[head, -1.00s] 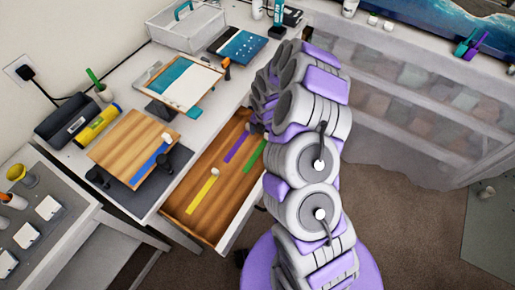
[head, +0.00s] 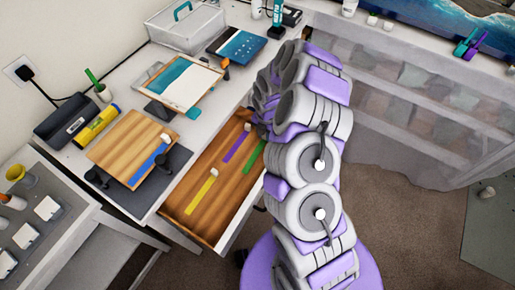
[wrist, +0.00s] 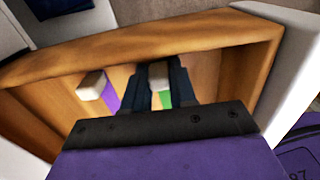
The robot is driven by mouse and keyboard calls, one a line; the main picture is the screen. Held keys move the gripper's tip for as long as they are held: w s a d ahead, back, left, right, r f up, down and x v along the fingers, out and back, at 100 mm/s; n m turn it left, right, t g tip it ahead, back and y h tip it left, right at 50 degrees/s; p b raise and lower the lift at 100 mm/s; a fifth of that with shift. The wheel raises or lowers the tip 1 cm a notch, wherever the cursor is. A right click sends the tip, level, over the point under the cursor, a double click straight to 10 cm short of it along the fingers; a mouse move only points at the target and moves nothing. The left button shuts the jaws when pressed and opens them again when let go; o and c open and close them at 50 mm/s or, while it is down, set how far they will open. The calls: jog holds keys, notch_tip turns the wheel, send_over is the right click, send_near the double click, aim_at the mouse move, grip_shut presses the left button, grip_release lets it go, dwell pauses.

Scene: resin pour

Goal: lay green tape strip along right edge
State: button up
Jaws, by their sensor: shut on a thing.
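The green tape strip (head: 254,156) lies in the open wooden drawer, partly hidden behind my arm in the head view. In the wrist view the green strip (wrist: 166,98) has a white block-like tab (wrist: 158,75) at its end. My gripper (wrist: 160,70) is down in the drawer with its dark fingers on either side of this tab, shut on it. In the head view my arm hides the gripper's fingers. A wooden board (head: 122,140) lies on the bench at the left, with a blue strip (head: 149,165) along its right edge.
The drawer (head: 208,239) also holds a purple strip (head: 237,147) and a yellow strip (head: 201,194), each with a white tab. The purple strip's tab is close left of my fingers. The drawer walls stand around the gripper. A framed panel (head: 184,82) lies farther back.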

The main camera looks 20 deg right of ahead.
jog(key=shift+d, duration=0.35)
jog(key=shift+a+r, duration=0.4)
jog(key=shift+r, duration=0.15)
jog(key=shift+d+r, duration=0.3)
jog(key=shift+r, duration=0.05)
jog(key=shift+a+r+p, duration=0.1)
jog(key=shift+r+p, duration=0.1)
jog(key=shift+p, duration=0.15)
jog(key=shift+r, duration=0.2)
jog(key=shift+r+p, duration=1.1)
jog(key=shift+r, duration=1.65)
